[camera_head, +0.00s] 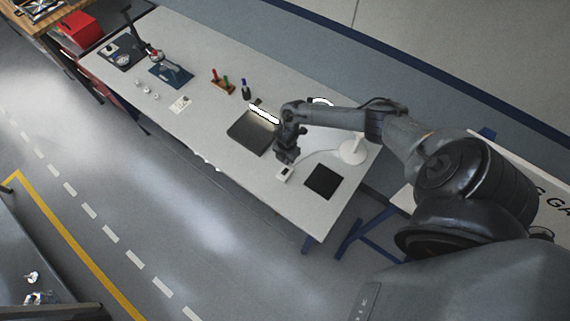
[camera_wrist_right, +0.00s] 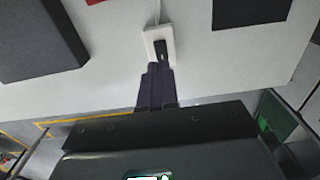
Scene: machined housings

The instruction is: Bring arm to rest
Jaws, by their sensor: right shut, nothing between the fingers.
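My right arm reaches in from the right over the white table (camera_head: 212,127). My right gripper (camera_head: 286,158) points down near the table's front edge, shut and empty. The block also shows in the head view (camera_head: 284,174), just below the gripper. My left gripper is not in view.
A dark grey plate (camera_head: 250,132) lies left of the gripper, and a black mat (camera_head: 324,181) lies right. A white lamp base (camera_head: 353,150) stands behind, with a cable toward the block. Colored upright items (camera_head: 228,84) stand further left.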

